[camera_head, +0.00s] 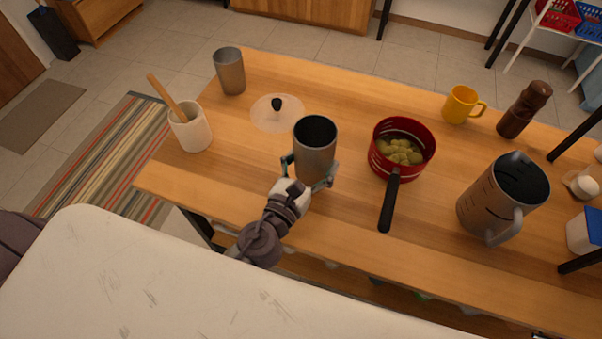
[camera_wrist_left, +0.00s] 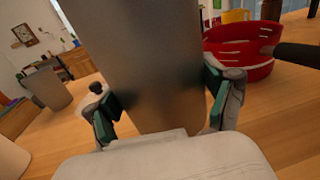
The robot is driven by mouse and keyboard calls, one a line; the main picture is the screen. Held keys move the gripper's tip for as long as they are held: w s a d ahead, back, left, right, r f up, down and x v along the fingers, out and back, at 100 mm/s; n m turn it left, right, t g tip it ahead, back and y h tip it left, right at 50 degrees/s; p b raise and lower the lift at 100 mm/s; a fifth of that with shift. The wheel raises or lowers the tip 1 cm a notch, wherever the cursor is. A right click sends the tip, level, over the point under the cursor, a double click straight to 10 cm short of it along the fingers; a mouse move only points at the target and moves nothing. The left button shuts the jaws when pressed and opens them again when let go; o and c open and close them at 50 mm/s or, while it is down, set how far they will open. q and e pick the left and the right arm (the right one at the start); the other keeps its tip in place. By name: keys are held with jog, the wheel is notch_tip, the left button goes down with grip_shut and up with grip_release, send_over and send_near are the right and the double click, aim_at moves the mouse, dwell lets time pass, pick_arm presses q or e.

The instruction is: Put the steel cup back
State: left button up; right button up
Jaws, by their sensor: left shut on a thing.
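A steel cup (camera_head: 315,148) is upright between the fingers of my left gripper (camera_head: 309,172), near the middle of the wooden table (camera_head: 270,195). The gripper is shut on it, one finger on each side. In the left wrist view the same cup (camera_wrist_left: 150,65) fills the middle, between the two fingertips (camera_wrist_left: 160,108). I cannot tell whether its base touches the table. A second steel cup (camera_head: 230,72) stands at the table's far left; it also shows in the left wrist view (camera_wrist_left: 47,92). My right gripper is not in view.
A clear lid (camera_head: 268,118) with a black knob lies left of the held cup. A white crock (camera_head: 190,133) with a wooden utensil stands further left. A red pot (camera_head: 380,165) of green pieces, a steel pitcher (camera_head: 480,205), a yellow mug (camera_head: 459,105) and a brown mill (camera_head: 520,112) stand to the right.

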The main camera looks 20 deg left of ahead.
aim_at(297, 172)
pick_arm(q)
jog(key=shift+a+f+b, duration=0.55)
jog(key=shift+a+f, duration=0.4)
jog(key=shift+a, duration=0.25)
notch_tip(297, 172, down, 4)
jog(key=b, duration=0.2)
jog(key=shift+r+b, duration=0.25)
jog(key=shift+b, duration=0.1)
jog(key=shift+f, duration=0.15)
jog(key=o, duration=1.2)
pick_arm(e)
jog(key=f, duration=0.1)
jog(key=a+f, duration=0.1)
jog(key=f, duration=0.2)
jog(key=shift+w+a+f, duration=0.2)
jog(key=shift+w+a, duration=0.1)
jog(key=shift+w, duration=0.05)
pick_arm(q)
jog(key=shift+r, duration=0.2)
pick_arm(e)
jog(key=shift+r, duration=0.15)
